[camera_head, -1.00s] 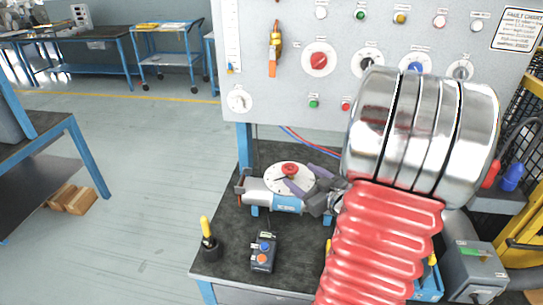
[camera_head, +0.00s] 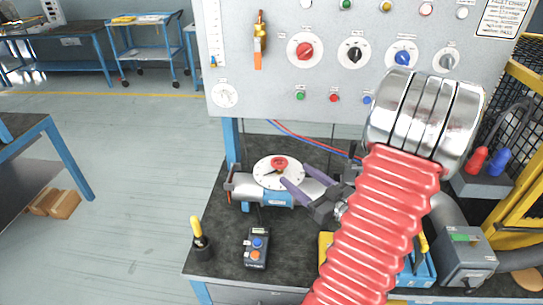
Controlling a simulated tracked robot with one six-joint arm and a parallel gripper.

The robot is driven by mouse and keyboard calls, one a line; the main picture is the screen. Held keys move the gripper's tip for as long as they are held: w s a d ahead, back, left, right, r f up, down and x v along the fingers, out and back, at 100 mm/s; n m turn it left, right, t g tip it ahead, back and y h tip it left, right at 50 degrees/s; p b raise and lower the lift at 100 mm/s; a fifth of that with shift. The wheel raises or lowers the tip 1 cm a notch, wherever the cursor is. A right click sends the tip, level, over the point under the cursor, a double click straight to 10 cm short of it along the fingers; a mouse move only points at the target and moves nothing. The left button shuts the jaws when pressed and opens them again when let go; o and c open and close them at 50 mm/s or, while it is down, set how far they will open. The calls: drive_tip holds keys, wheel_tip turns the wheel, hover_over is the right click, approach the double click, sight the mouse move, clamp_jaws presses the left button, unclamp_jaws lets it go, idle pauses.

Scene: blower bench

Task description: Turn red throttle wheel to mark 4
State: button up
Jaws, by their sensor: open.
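The red throttle wheel (camera_head: 279,163) sits on top of a round white dial (camera_head: 265,179), mounted on a grey and blue cylindrical unit on the bench. The dial's marks are too small to read, so I cannot tell where the wheel points. My gripper (camera_head: 294,174) has two purple fingers, spread apart and empty. It is at the dial's right side, with the fingertips pointing left toward the wheel. The tips overlap the dial's right edge in the picture and appear apart from the wheel. Their height above the dial is unclear.
A grey panel (camera_head: 270,95) with several knobs stands behind the bench (camera_head: 215,245). A yellow-topped joystick (camera_head: 198,235) and a button box (camera_head: 257,248) are in front of the dial. A blue tray (camera_head: 422,270) is at right. My red-sleeved arm hides part of the bench.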

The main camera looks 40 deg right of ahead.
sight(274, 158)
drive_tip(key=w, duration=0.4)
drive_tip(key=w+d, duration=0.1)
drive_tip(key=w, duration=0.8)
drive_tip(key=shift+w+d, duration=0.1)
drive_tip(key=shift+d, duration=0.05)
drive_tip(key=shift+c, duration=0.5)
drive_tip(key=c, duration=0.9)
